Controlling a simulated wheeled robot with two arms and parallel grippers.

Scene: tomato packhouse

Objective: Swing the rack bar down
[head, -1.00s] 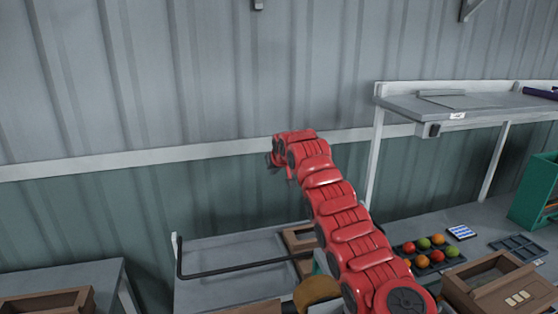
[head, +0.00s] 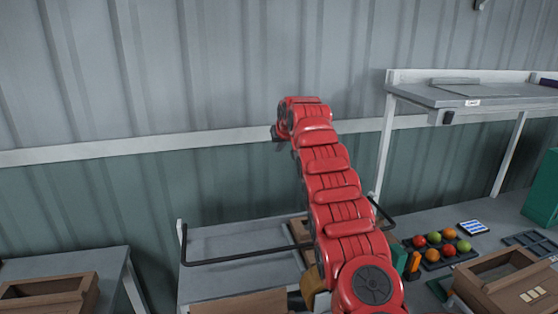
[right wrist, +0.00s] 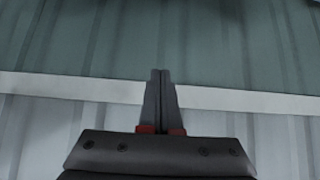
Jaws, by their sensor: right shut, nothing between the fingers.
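The rack bar (head: 240,257) is a thin black bar with bent ends. It runs across the front of a grey rack table (head: 228,275) in the head view, low in the picture. Its left end meets a short white post; its right end (head: 381,212) shows past my red right arm, which hides part of the bar. My right gripper (head: 278,136) is up in front of the wall, above the bar and apart from it. In the right wrist view its fingers (right wrist: 161,74) are together and empty, with only wall beyond them. My left gripper is not in view.
A shelf (head: 460,97) stands at the right above a bench with a tray of tomatoes (head: 432,262) and a wooden crate (head: 500,285). Another crate (head: 45,300) sits on a table at the left. Free room lies before the wall left of my right arm.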

